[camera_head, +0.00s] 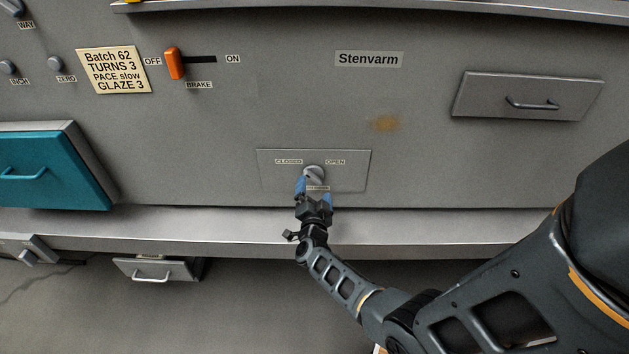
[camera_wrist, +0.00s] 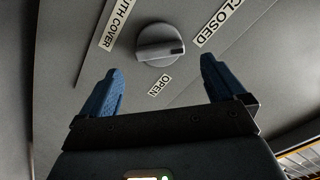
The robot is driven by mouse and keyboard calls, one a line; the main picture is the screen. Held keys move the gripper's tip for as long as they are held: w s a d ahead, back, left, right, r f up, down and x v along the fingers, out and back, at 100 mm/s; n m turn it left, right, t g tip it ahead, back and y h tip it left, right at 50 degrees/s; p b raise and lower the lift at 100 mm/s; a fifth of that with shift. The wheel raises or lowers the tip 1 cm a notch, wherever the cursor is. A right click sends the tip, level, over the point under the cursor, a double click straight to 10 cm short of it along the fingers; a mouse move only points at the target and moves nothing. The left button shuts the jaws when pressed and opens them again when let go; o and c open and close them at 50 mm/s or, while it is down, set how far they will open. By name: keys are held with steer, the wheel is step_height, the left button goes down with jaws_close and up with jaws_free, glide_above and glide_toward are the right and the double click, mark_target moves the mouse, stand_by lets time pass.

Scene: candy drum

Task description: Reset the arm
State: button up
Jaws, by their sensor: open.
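My gripper (camera_head: 314,192) is open, its two blue fingertips apart and empty, just in front of a round grey knob (camera_head: 314,174) on the machine's front panel. In the wrist view the knob (camera_wrist: 160,43) sits beyond and between the open fingers (camera_wrist: 162,88), with a visible gap to them. The knob has a dark pointer mark. Labels CLOSED and OPEN flank it, and a label below it is partly hidden by my gripper in the head view. My arm reaches in from the lower right.
An orange brake slider (camera_head: 173,64) stands at OFF. A yellowish card (camera_head: 114,70) reads Batch 62, TURNS 3, PACE slow, GLAZE 3. A teal drawer (camera_head: 50,168) juts out at left. A grey drawer (camera_head: 528,95) is at upper right. A ledge (camera_head: 150,224) runs below the panel.

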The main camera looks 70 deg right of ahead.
steer(key=shift+v, duration=1.1)
steer(key=s+a+r+n+t+y, duration=0.5)
steer(key=s+a+n, duration=0.3)
steer(key=a, duration=0.4)
steer(key=s+a+r+n+t+y, duration=0.4)
steer(key=s+a+r+n+y, duration=0.3)
steer(key=a, duration=0.5)
steer(key=s+a+r+n+y, duration=0.2)
steer(key=s+a+r+n, duration=0.1)
steer(key=s+a+r, duration=0.2)
steer(key=s+a+r+n+g+y, duration=0.1)
steer(key=s+a+r+n, duration=0.3)
steer(key=a+r, duration=0.4)
step_height(320, 180, up, 2)
steer(key=shift+s+r+y+p, duration=0.15)
steer(key=shift+s+y+p, duration=0.4)
steer(key=shift+y, duration=0.25)
